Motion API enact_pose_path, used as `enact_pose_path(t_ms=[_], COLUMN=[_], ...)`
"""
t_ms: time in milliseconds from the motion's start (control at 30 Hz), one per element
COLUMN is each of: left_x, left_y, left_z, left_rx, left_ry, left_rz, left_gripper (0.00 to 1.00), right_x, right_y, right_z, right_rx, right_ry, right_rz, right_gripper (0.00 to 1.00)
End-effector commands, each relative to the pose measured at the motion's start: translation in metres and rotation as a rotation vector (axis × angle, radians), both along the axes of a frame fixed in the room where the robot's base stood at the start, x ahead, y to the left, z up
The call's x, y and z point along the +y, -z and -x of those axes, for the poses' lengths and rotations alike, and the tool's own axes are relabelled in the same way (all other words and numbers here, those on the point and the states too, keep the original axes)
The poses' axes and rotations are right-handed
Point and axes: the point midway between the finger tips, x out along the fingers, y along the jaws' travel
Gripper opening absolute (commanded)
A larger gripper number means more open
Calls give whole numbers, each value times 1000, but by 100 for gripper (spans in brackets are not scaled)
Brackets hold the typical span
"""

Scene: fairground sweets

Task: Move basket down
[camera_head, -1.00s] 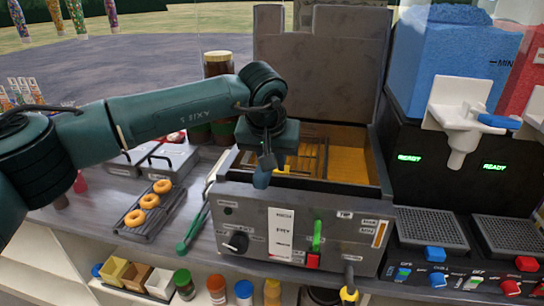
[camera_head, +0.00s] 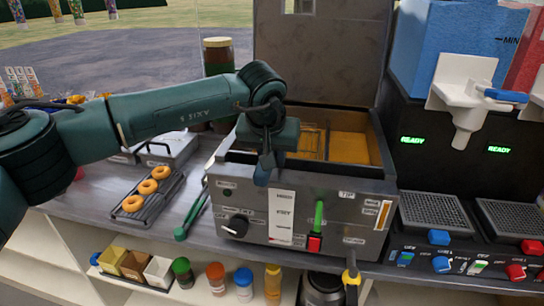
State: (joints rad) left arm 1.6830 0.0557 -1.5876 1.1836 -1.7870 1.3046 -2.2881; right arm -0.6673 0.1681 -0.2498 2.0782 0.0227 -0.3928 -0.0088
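The fryer (camera_head: 300,225) stands at the middle of the counter with its dark lid (camera_head: 320,60) raised. A wire basket (camera_head: 312,138) shows in part inside the open tank, left of the yellowish oil area (camera_head: 350,148). My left arm and gripper hide much of the basket's left side and its handle. My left gripper (camera_head: 264,173) points down at the fryer's front top edge, left of centre. Its fingers are seen edge-on, so its opening and any hold on the basket cannot be made out. My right gripper is not in view.
A black rack (camera_head: 150,205) with several doughnuts lies left of the fryer, beside green tongs (camera_head: 190,218). A slush machine (camera_head: 430,165) stands close on the right. Jars and small boxes (camera_head: 135,265) fill the shelf below.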

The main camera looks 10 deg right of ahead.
Motion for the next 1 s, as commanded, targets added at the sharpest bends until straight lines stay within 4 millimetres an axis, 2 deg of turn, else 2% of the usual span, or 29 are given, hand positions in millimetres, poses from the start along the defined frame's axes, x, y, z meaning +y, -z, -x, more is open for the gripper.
enact_pose_path(t_ms=[33, 167, 200, 500, 833, 1000], left_x=[1, 1, 1, 2, 4, 6], left_y=[14, 15, 15, 15, 16, 3], left_z=[4, 5, 5, 5, 4, 8], left_rx=[24, 26, 27, 28, 31, 27], left_ry=[0, 0, 1, -1, -7, -8], left_rz=[-13, -13, -13, -16, -17, -13], left_gripper=[0, 0, 25, 49, 49, 49], right_x=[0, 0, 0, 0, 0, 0], right_y=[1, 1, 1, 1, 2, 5], right_z=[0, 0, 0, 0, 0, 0], right_rx=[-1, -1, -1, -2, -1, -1], right_ry=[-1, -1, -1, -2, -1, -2], right_rz=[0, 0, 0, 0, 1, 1], right_gripper=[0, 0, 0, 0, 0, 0])
